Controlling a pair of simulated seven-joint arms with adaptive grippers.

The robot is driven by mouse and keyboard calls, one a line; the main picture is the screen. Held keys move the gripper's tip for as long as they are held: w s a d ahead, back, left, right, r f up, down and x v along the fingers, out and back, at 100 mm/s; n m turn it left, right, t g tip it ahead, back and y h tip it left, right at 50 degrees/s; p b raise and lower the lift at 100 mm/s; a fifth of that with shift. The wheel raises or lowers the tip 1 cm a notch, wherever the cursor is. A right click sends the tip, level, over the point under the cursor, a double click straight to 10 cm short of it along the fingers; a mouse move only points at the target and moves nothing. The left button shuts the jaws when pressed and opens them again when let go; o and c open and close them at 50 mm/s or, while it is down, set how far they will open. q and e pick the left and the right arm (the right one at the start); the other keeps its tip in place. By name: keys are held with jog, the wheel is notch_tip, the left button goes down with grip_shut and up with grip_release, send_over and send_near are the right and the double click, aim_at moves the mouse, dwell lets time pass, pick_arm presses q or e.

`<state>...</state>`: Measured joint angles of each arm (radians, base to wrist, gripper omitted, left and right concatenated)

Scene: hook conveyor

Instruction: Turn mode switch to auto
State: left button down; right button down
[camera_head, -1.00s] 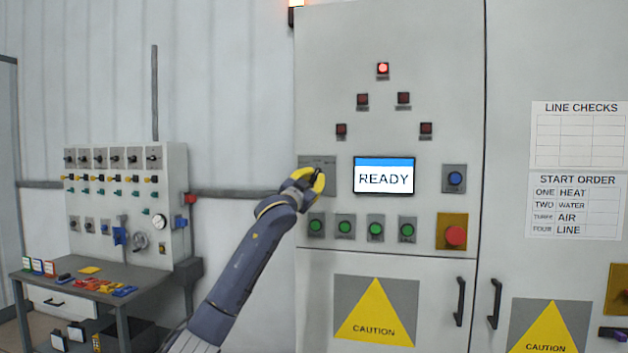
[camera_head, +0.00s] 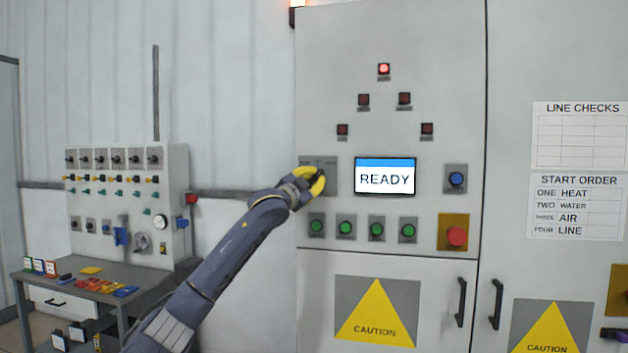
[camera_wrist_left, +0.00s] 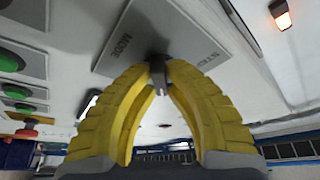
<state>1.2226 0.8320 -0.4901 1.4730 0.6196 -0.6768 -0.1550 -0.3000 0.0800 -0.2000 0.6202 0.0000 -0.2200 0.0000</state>
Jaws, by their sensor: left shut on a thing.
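The mode switch sits on a grey plate (camera_head: 318,161) at the left of the cabinet, left of the READY screen (camera_head: 385,178). In the left wrist view the plate (camera_wrist_left: 125,38) carries the word MODE and other lettering, partly legible. My left gripper (camera_head: 319,179) has yellow fingers and is at the plate. In the left wrist view its fingertips (camera_wrist_left: 158,70) are shut on the dark knob of the mode switch (camera_wrist_left: 157,66). The knob's pointing direction cannot be told, as the fingers cover much of it. My right gripper is not in view.
Several green buttons (camera_head: 346,228) lie just below the plate. A red mushroom button (camera_head: 457,236) on a yellow plate and a blue button (camera_head: 456,179) are to the right. A workbench (camera_head: 75,285) with a switch panel stands at the left.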

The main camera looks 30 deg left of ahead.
pick_arm(q)
jog(key=c, duration=1.4)
grip_release()
jog(key=v, duration=1.2)
